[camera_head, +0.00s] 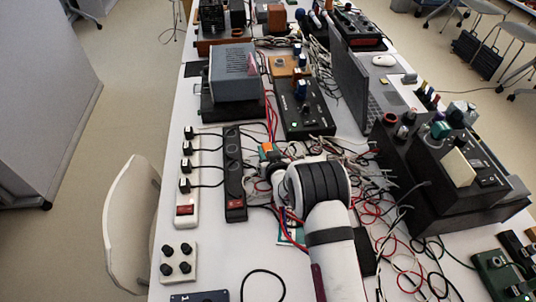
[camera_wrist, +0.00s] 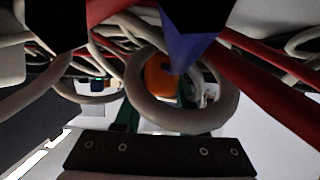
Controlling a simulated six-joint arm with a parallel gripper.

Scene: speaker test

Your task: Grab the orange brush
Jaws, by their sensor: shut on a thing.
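A small orange piece (camera_head: 267,149), with green beside it, shows just beyond my gripper among the cables in the head view. It may be the orange brush, but its shape is unclear. In the wrist view an orange surface (camera_wrist: 160,76) shows behind a thick grey cable loop (camera_wrist: 180,118). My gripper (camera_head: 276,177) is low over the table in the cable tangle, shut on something. Its fingertips are mostly hidden by my wrist and cables, so I cannot make out what is between them.
Grey, red and black cables crowd around my gripper. A black power strip (camera_head: 234,175) and a white one (camera_head: 187,180) lie to the left. A black control box (camera_head: 305,108) and a laptop (camera_head: 350,85) stand behind. A dark equipment box (camera_head: 430,185) stands right.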

